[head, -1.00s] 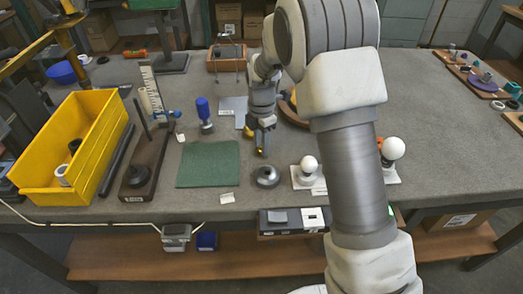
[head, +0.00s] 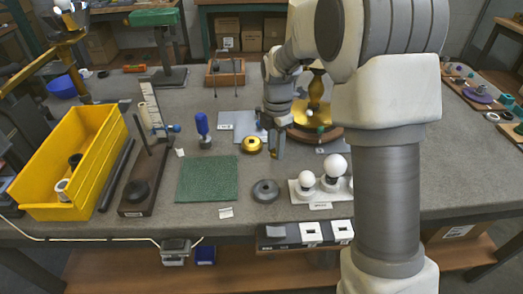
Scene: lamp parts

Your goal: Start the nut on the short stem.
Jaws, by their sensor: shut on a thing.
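My gripper (head: 277,152) points straight down over the middle of the bench, just right of a round brass piece (head: 252,145). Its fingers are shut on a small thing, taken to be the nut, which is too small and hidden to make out. A brass lamp body (head: 314,108) on a round wooden base stands behind and to the right of the gripper, partly hidden by my arm. A grey round base with a raised centre (head: 265,190) lies in front of the gripper. I cannot tell which part is the short stem.
A green mat (head: 208,179) lies left of the grey base. White bulbs (head: 306,179) stand on a holder at right. A blue-handled tool (head: 203,125), a dark stand (head: 139,188) and a yellow bin (head: 75,150) are at left. My arm hides the bench's right middle.

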